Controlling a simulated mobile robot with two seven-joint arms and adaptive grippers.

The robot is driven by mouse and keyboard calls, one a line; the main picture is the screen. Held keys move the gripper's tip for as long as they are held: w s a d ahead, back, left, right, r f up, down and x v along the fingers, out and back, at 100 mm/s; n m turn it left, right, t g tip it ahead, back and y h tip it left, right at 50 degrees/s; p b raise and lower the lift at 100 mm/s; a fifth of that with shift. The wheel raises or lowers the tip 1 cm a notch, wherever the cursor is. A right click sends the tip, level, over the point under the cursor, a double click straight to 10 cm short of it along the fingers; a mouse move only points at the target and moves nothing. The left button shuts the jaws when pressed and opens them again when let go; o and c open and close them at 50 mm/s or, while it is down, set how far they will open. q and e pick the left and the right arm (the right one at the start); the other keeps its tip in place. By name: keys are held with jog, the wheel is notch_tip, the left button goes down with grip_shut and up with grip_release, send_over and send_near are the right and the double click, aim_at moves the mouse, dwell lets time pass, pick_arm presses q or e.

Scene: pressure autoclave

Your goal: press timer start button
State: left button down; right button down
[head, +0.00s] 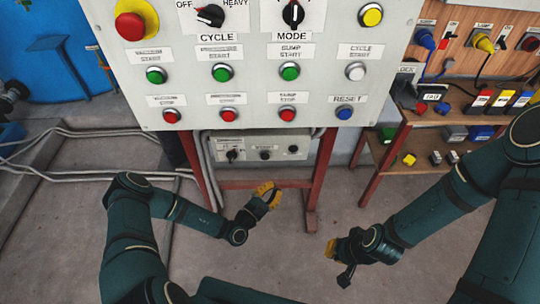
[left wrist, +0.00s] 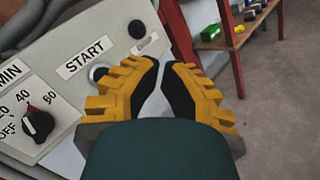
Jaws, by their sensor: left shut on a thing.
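The timer box (head: 290,142) is a grey panel hung below the main control panel. A black timer dial (left wrist: 38,122) with minute marks is to the left. My left gripper (head: 270,194) is below and in front of the box in the head view. Its yellow fingers (left wrist: 162,66) are drawn together, with no object visible between them. My right gripper (head: 335,250) is lower right, away from the box; its jaws are unclear.
The main panel (head: 320,75) with coloured buttons overhangs the box. Red stand legs (head: 317,175) flank it. A wooden shelf (head: 440,110) with plugs and small boxes stands at the right. Pipes (head: 80,132) run along the left; the floor in front is clear.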

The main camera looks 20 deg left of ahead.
aim_at(265, 157)
pick_arm(q)
jog(key=shift+w+a+f+n+t+y, duration=0.15)
jog(key=shift+w+a+n+y, duration=0.1)
jog(key=shift+a+y, duration=0.15)
jog(key=shift+w+a+f+n+t+y, duration=0.1)
jog(key=shift+a+n+t+y, duration=0.05)
jog(key=shift+a+n+y, duration=0.15)
jog(key=w+a+b, duration=0.2)
jog(key=w+b, duration=0.2)
jog(key=w, duration=0.4)
jog(key=shift+w+a, duration=0.2)
jog(key=shift+w, duration=0.05)
jog(key=shift+w, duration=0.1)
dwell(1.1)
jog(key=shift+w+a, duration=0.15)
jog(key=shift+w, duration=0.15)
